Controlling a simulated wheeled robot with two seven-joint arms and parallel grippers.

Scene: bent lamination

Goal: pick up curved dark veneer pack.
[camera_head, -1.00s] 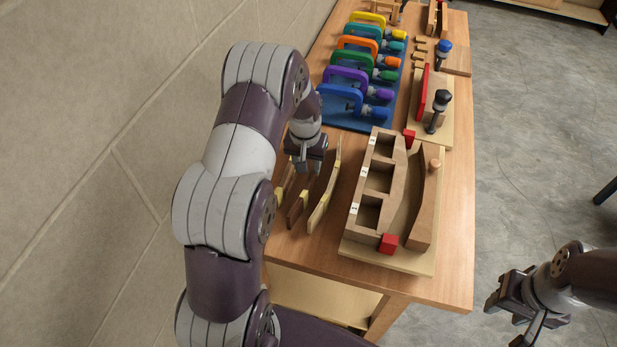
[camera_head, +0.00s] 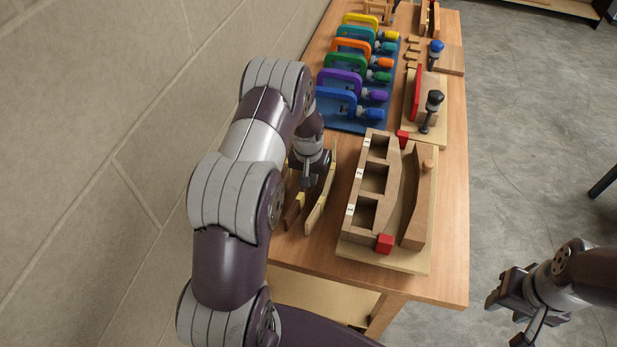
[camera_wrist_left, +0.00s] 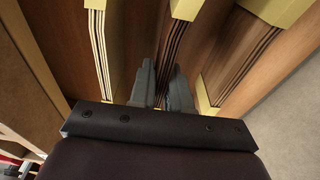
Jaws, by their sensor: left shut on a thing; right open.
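The curved dark veneer pack (camera_head: 294,211) stands on edge on the bench, a dark brown strip with pale yellow ends; my left arm partly hides it. In the left wrist view this middle pack (camera_wrist_left: 176,42) runs between the fingers. My left gripper (camera_head: 307,182) is down at the pack from above, its fingers (camera_wrist_left: 167,88) shut on it. A lighter curved pack (camera_head: 319,208) stands just to the right, and another pack (camera_wrist_left: 240,68) shows on the right in the left wrist view. My right gripper (camera_head: 515,308) is open and empty, off the bench.
A wooden bending form (camera_head: 350,238) with red blocks (camera_head: 385,243) sits to the right of the packs. Coloured clamps (camera_head: 337,98) lie on a blue mat behind. A wall (camera_head: 110,150) rises close on the left. The bench's front strip (camera_head: 310,258) is clear.

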